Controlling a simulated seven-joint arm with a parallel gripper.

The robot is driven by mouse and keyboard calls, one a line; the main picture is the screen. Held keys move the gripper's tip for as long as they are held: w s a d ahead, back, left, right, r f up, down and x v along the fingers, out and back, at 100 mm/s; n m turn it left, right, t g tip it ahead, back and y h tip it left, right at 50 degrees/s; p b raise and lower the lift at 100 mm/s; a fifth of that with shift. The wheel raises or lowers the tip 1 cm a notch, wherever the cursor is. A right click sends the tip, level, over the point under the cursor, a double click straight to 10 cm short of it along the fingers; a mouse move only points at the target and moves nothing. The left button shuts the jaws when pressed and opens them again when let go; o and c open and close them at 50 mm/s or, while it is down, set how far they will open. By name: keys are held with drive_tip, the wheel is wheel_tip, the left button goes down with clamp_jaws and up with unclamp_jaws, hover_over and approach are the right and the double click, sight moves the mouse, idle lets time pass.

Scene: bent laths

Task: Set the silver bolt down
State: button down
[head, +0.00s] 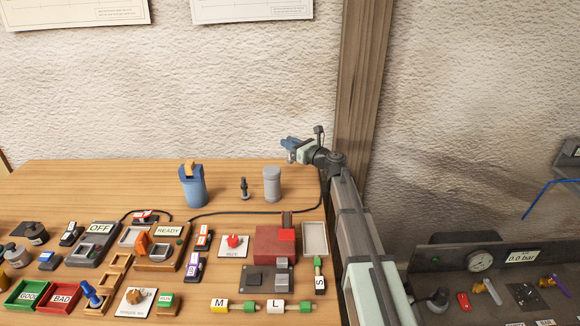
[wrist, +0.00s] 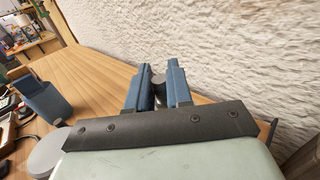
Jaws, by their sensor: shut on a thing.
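My gripper (head: 288,143) is raised above the back right part of the wooden table, near the wall. In the wrist view its two blue fingers (wrist: 160,72) are closed on a dark grey, round-topped piece, which I take for the silver bolt (wrist: 158,80). Only its top end shows between the fingers; the rest is hidden. The bolt cannot be made out in the head view. The piece appears held clear of the table (head: 110,177).
A grey cylinder (head: 272,184), a small dark peg (head: 244,188) and a blue cup (head: 193,188) stand below and left of my gripper. Trays, blocks and switch boxes crowd the table's front. The back left of the table is bare. A wooden post (head: 362,70) stands right.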

sight(291, 160)
drive_tip(key=shift+f, duration=3.45)
drive_tip(key=shift+f, duration=0.15)
drive_tip(key=c, duration=1)
unclamp_jaws()
drive_tip(key=shift+s+d, duration=0.1)
drive_tip(key=shift+s, duration=0.05)
drive_tip(key=v, duration=1)
drive_tip(key=shift+s+d, duration=0.55)
drive_tip(key=shift+d, duration=0.05)
drive_tip(key=shift+d, duration=0.1)
